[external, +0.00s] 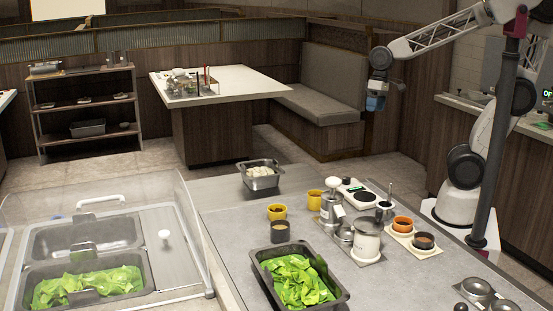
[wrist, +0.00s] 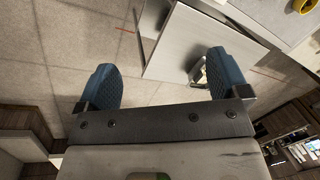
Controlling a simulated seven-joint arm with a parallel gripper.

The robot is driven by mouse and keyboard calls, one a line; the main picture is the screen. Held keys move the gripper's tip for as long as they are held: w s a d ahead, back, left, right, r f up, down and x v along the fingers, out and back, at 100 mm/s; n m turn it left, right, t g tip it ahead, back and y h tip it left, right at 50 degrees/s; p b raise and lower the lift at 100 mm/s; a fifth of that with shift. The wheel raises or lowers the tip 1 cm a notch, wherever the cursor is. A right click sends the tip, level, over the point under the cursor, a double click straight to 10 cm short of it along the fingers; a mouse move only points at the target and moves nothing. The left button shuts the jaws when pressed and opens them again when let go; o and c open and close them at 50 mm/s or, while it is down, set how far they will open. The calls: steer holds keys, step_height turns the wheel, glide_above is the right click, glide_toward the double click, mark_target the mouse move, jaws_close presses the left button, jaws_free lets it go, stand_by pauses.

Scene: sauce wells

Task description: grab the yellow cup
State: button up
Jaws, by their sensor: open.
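Part of one yellow cup (wrist: 303,5) shows at the top right edge of the wrist view; which one I cannot tell. My gripper (external: 376,103) is raised high, well above and apart from the cups. In the wrist view my gripper (wrist: 161,65) has its blue fingers wide apart with nothing between them.
A tray of greens (external: 335,272) is in front; a metal pan (external: 262,181) with white items sits at the far edge.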

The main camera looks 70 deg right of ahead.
steer(key=w+a+f+m+g+y, duration=0.2)
steer(key=w+a+f, duration=0.5)
steer(key=a, duration=0.6)
steer(key=w+a+f+m+g+y, duration=0.3)
steer(key=w+a+f, duration=0.3)
steer(key=a, duration=0.8)
steer(key=w+a+f+m+g+y, duration=0.2)
steer(key=w+a+f, duration=0.5)
steer(key=w+a, duration=0.4)
steer(key=shift+w+a+f+m+g+y, duration=0.15)
steer(key=shift+a+m+y, duration=0.2)
steer(key=shift+a, duration=0.2)
steer(key=shift+w+a+f+m+g+y, duration=0.1)
steer(key=shift+a+m+y, duration=0.15)
steer(key=shift+a+m, duration=0.25)
steer(key=shift+w+a+f+m+g+y, duration=0.15)
steer(key=shift+a+m+y, duration=0.15)
steer(key=shift+a, duration=0.3)
steer(key=shift+a+f, duration=0.1)
steer(key=shift+a, duration=0.1)
steer(key=shift+s, duration=0.1)
steer(key=shift+x, duration=1.3)
steer(key=shift+f, duration=0.1)
